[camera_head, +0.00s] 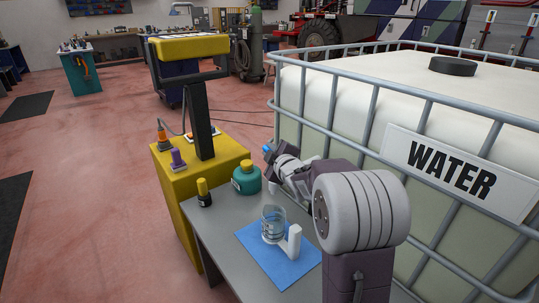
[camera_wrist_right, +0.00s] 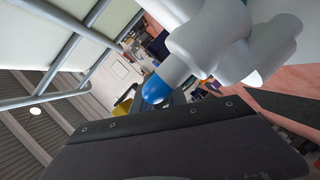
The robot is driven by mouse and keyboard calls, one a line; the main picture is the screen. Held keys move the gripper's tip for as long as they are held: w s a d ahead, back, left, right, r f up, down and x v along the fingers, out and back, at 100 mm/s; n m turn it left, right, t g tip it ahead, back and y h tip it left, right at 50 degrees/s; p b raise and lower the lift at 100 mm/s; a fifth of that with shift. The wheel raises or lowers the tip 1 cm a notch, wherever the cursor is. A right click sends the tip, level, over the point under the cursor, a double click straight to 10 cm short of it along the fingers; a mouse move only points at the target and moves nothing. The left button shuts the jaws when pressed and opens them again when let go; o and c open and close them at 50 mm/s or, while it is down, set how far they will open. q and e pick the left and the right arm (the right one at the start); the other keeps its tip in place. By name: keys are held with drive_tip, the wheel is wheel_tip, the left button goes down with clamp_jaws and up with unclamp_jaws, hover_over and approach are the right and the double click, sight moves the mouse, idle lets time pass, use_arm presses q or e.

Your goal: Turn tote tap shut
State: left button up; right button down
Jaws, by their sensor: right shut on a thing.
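The water tote (camera_head: 330,130) is a white tank in a grey metal cage with a WATER sign (camera_head: 455,170), at the right in the head view. My right arm reaches along its near side. My right gripper (camera_head: 277,158) is shut on the tap handle, whose blue end (camera_head: 267,149) shows past the fingers. The right wrist view shows the blue handle end (camera_wrist_right: 155,90) and white rounded parts (camera_wrist_right: 225,40) close up. My arm and gripper hide most of the tap. A clear jug (camera_head: 272,222) with a white handle stands upright below. My left gripper is out of view.
The jug stands on a blue mat (camera_head: 290,268) on a grey bench (camera_head: 215,235). A teal bottle with a yellow cap (camera_head: 247,180) and a small dark bottle (camera_head: 204,195) stand beside it. A yellow cabinet (camera_head: 185,195) adjoins the bench at the left. Open red floor (camera_head: 80,180) lies beyond.

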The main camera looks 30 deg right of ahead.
drive_tip(key=c, duration=1.3)
unclamp_jaws()
drive_tip(key=shift+c, duration=0.2)
drive_tip(key=p+v, duration=0.1)
drive_tip(key=v, duration=0.6)
drive_tip(key=shift+s+r, duration=0.25)
drive_tip(key=shift+s, duration=0.05)
drive_tip(key=shift+s+a, duration=0.2)
drive_tip(key=shift+s, duration=0.55)
